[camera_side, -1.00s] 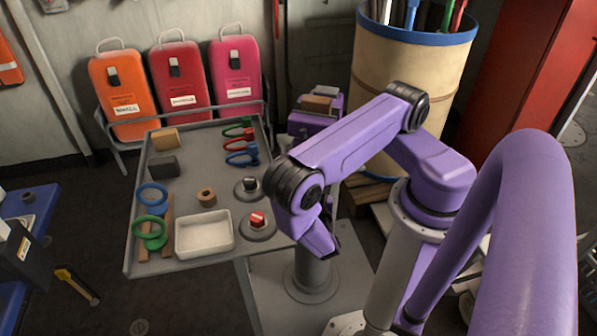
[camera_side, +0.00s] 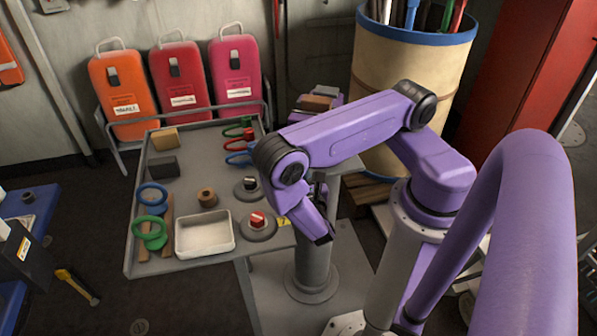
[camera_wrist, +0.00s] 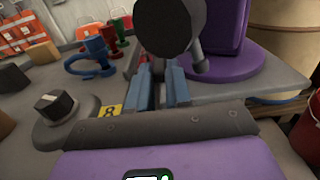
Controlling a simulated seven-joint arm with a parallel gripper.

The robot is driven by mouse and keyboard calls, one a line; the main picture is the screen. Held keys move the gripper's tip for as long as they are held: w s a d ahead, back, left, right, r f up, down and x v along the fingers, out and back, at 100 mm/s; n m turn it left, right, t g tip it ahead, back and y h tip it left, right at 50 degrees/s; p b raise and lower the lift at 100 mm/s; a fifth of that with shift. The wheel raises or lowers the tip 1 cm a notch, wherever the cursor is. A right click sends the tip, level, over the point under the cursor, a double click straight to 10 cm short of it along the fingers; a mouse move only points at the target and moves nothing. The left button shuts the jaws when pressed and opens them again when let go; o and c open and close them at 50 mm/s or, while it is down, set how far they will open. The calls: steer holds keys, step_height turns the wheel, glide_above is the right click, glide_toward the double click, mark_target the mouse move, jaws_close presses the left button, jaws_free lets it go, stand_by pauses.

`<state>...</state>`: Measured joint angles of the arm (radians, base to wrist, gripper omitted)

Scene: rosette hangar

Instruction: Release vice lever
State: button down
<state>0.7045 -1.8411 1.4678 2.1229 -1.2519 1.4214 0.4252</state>
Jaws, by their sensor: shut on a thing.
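The vice shows in the wrist view as a purple body (camera_wrist: 222,30) on a round purple base, with a large dark round end facing me. A grey lever (camera_wrist: 158,68) at the vice's front is between my gripper's blue fingers, partly hidden by them. My gripper (camera_wrist: 160,78) is shut on this lever, just below the dark round end. In the side view my purple arm hides most of the vice; only its top (camera_side: 318,101) shows behind the arm. The gripper's fingers are hard to make out there.
A dial with a white-marked knob (camera_wrist: 55,103) and a yellow "8" label (camera_wrist: 110,111) are left of my gripper. Blue, green and red clamps (camera_wrist: 93,58) stand beyond. The grey table (camera_side: 190,140) also holds a white tray (camera_side: 205,250), rings, blocks and a red-knobbed dial (camera_side: 257,220).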

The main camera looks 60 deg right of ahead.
steer(key=shift+w+a+m+g+h, duration=0.45)
steer(key=shift+m+g+h, duration=0.25)
steer(key=shift+g, duration=0.2)
steer(key=c, duration=1)
jaws_free()
steer(key=shift+c, duration=0.2)
steer(key=v, duration=0.7)
steer(key=shift+s+a, duration=0.15)
steer(key=shift+a, duration=0.05)
